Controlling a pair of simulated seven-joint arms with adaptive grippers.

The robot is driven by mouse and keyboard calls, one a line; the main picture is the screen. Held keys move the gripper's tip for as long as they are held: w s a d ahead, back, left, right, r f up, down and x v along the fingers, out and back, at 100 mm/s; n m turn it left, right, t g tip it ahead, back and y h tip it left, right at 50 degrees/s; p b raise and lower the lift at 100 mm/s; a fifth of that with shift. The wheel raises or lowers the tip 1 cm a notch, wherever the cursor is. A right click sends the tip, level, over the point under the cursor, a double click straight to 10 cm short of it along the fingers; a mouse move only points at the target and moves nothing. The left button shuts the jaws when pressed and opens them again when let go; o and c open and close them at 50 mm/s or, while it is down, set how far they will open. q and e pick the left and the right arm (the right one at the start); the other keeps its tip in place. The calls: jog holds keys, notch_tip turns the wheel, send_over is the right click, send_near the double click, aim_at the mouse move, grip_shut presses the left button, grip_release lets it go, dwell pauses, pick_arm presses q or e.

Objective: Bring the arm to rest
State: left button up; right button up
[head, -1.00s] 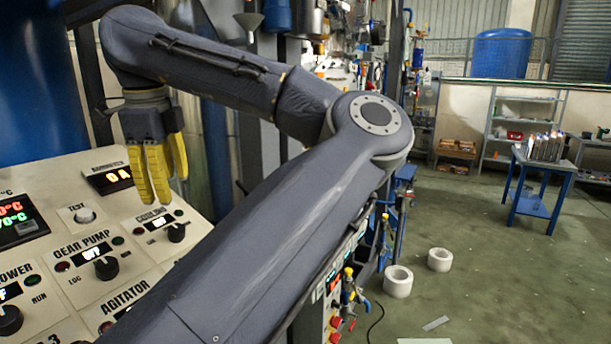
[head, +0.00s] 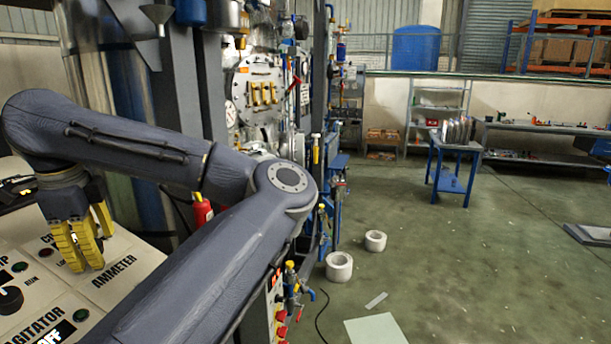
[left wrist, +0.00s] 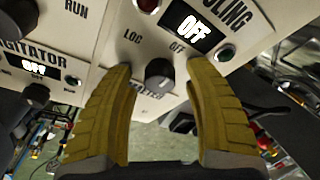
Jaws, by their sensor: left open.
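My left arm reaches across the head view from the bottom, bends at the elbow and comes back to the left. Its left gripper (head: 82,250) has yellow fingers pointing down, close over the control panel (head: 128,268). In the left wrist view the two yellow fingers (left wrist: 158,112) stand apart with nothing held between them. A dark rotary knob (left wrist: 159,73) labelled LOC and OFF shows between and beyond the fingertips. Whether the fingers touch the panel cannot be told. My right gripper is not in view.
The panel also carries a lit OFF display (left wrist: 187,27) and an agitator display (left wrist: 33,67). Process equipment with a fire extinguisher (head: 202,214) stands behind the arm. White rolls (head: 339,266) lie on the floor. The floor to the right is open, with a blue table (head: 453,165) farther back.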

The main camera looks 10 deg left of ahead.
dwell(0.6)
pick_arm(q)
jog(key=shift+r+m, duration=0.1)
jog(key=shift+m, duration=0.3)
notch_tip(320, 180, up, 12)
jog(key=s+d, duration=0.1)
jog(key=s, duration=0.1)
jog(key=f, duration=0.4)
jog(key=w+f, duration=0.1)
jog(key=f, duration=0.3)
jog(key=w+a+f, duration=0.1)
jog(key=f, duration=0.3)
jog(key=shift+f, duration=0.2)
jog(key=shift+n, duration=0.7)
jog(key=s+d+r+n+y, duration=0.1)
jog(key=s+d+r+n, duration=0.1)
jog(key=r+n, duration=0.9)
notch_tip(320, 180, up, 5)
jog(key=shift+d+f+y, duration=0.2)
jog(key=shift+d+y, duration=0.2)
jog(key=shift+d, duration=0.1)
